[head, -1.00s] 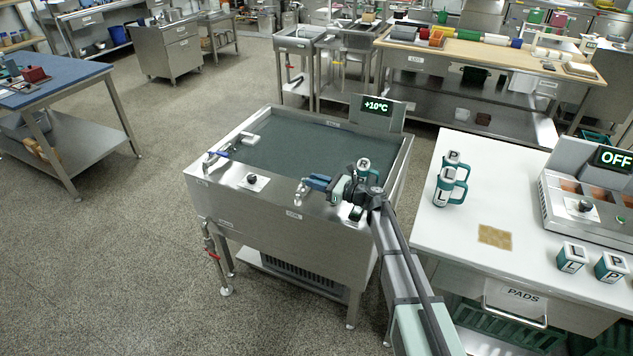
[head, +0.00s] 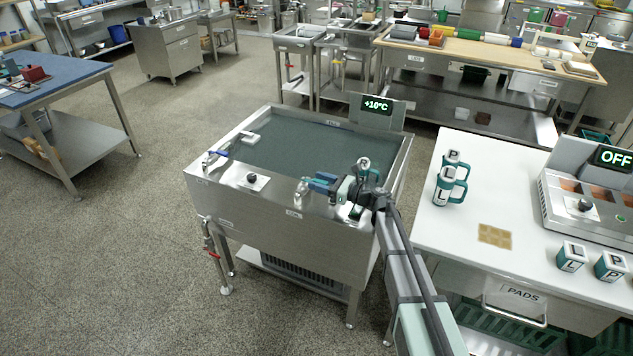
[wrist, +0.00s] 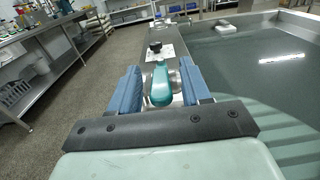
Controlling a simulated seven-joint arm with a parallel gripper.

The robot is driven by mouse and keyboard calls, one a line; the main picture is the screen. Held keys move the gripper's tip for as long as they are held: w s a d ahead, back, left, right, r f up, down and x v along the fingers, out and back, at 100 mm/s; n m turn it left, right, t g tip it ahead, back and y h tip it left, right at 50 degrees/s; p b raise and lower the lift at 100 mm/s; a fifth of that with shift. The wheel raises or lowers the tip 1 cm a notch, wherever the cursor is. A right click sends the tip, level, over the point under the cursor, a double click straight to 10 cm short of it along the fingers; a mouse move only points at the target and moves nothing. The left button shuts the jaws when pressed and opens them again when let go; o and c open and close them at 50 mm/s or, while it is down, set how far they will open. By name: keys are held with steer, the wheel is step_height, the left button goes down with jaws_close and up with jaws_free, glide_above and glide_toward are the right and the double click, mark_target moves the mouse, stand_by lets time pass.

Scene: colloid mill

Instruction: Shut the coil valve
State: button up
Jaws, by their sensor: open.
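A valve (head: 303,188) with a metal body stands on the front rim of the steel tank (head: 270,200), above a small label I cannot read. In the wrist view its teal lever handle (wrist: 161,85) points back towards me, between my gripper's blue fingers. My gripper (head: 317,184) is open, with one finger on each side of the handle; it also shows in the wrist view (wrist: 163,80). A gap shows beside the handle, and I cannot tell whether either finger touches it.
A black knob (head: 252,178) sits on the same rim to the left. A blue-handled tap (head: 217,155) is at the tank's left corner. A red-handled pipe valve (head: 213,255) hangs below. A white table (head: 470,215) with mugs stands right. Liquid fills the tank.

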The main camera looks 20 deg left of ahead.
steer(key=d, duration=0.6)
stand_by(0.3)
